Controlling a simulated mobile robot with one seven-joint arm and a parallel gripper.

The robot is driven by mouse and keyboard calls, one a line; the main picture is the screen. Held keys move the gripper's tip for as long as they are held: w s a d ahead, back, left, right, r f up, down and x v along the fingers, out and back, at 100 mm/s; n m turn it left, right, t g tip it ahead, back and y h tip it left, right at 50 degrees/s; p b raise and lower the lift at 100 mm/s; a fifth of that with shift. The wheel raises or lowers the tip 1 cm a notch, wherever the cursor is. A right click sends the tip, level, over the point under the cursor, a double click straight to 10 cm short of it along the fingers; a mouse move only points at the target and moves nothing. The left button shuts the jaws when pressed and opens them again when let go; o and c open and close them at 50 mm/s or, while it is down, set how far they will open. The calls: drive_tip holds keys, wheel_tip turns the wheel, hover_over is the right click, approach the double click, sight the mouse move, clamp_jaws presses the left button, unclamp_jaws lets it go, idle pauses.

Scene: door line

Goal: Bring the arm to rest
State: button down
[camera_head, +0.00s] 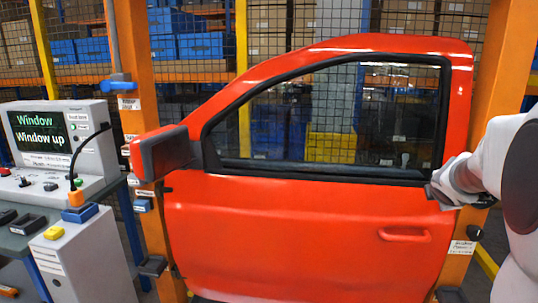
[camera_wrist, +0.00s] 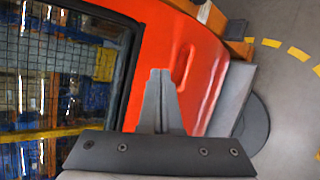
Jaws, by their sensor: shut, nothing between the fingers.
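My gripper (camera_head: 433,192) is at the right edge of the red car door (camera_head: 290,225) in the head view, just below the right end of the window. Its fingers are shut with nothing between them. In the wrist view the closed fingertips (camera_wrist: 160,74) point across the red door panel (camera_wrist: 155,35), beside the door handle (camera_wrist: 184,64). I cannot tell whether the fingers touch the door. My white arm (camera_head: 510,175) comes in from the right edge of the head view.
The door hangs between two orange posts (camera_head: 143,100). A test console (camera_head: 88,145) at left has a screen (camera_head: 40,132) reading "Window" and "Window up". A grey box (camera_head: 85,265) with a cable stands before it. Mesh fencing and shelves lie behind. Open floor (camera_wrist: 285,80) shows in the wrist view.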

drive_tip(key=s+a+r+m+g+y+p, duration=0.1)
drive_tip(key=s+a+r+m, duration=0.1)
drive_tip(key=s+a+m, duration=0.3)
drive_tip(key=s+a+r+m+y+p, duration=0.1)
drive_tip(key=s+a+r+m, duration=0.2)
drive_tip(key=s+a, duration=0.3)
drive_tip(key=s+a+f+m+g+y+p, duration=0.3)
drive_tip(key=s+a+m, duration=0.4)
drive_tip(key=s+a, duration=0.9)
drive_tip(key=shift+s+a+m+y, duration=0.2)
drive_tip(key=shift+a+m+y, duration=0.1)
drive_tip(key=shift+a+y, duration=0.75)
drive_tip(key=shift+a+f, duration=0.1)
drive_tip(key=shift+a, duration=0.2)
